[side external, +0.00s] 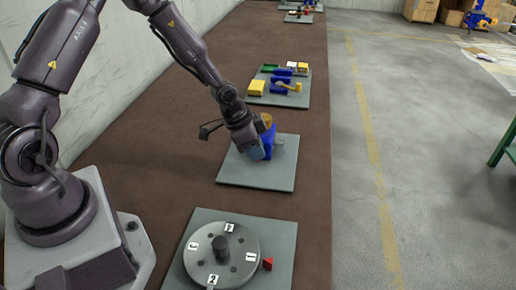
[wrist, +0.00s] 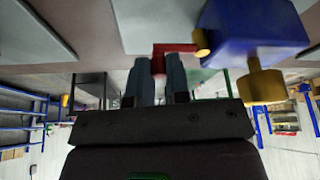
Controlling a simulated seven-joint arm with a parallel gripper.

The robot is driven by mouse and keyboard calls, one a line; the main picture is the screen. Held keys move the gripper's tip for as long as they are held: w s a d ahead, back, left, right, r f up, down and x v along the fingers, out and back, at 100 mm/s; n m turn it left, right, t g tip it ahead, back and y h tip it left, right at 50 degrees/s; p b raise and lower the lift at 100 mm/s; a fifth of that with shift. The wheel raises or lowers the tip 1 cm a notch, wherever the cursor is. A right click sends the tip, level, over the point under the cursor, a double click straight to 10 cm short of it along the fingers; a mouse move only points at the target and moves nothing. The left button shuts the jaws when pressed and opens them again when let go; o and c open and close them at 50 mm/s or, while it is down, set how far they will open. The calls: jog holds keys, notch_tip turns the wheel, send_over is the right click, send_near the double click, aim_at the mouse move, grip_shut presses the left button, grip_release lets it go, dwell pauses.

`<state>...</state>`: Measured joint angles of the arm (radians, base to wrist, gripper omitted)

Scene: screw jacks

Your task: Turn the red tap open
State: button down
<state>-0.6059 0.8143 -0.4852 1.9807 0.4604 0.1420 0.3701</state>
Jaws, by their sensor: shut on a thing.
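The red tap handle (wrist: 172,47) shows in the wrist view, between the two fingertips of my gripper (wrist: 159,62). The fingers are shut on it. A short yellow stem (wrist: 202,42) lies at the handle's right end, beside a blue body (wrist: 250,28). A yellow knob (wrist: 265,86) is also on the blue body. In the side external view the blue body (side external: 268,138) with its yellow top (side external: 266,119) stands on a grey plate (side external: 235,173). My gripper (side external: 256,152) is tilted down at its near side there and hides the red handle.
A grey plate with a round numbered dial (side external: 222,255) and a small red wedge (side external: 268,263) is nearer the camera. Behind the tap, another plate holds blue, yellow and green parts (side external: 280,86). Brown bench top between the plates is clear.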

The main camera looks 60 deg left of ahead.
jog(key=shift+a, duration=0.1)
dwell(0.4)
jog(key=c, duration=1.1)
grip_release()
jog(key=shift+s+r, duration=0.1)
jog(key=v, duration=1.2)
jog(key=shift+r, duration=0.35)
jog(key=shift+a, duration=0.15)
